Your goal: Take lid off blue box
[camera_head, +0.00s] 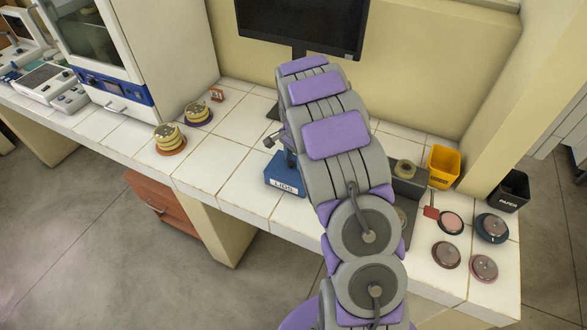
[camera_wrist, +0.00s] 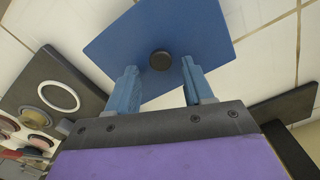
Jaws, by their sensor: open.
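The blue box (camera_head: 286,176), labelled LIDS, stands on the tiled bench just left of my arm, which hides part of it in the head view. In the wrist view its flat blue lid (camera_wrist: 185,35) fills the upper middle, with a round black knob (camera_wrist: 160,60) on top. My gripper (camera_wrist: 160,66) is open, with one blue finger on each side of the knob and a gap to both. Nothing is held. In the head view the gripper is mostly hidden behind my arm.
A yellow bin (camera_head: 444,165) and a black PAPER bin (camera_head: 511,190) stand at the right. Several round dishes lie near them, including a pink one (camera_head: 484,268). Stacked dishes (camera_head: 169,139) stand left, beside an incubator (camera_head: 128,55). A monitor (camera_head: 303,25) stands behind.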

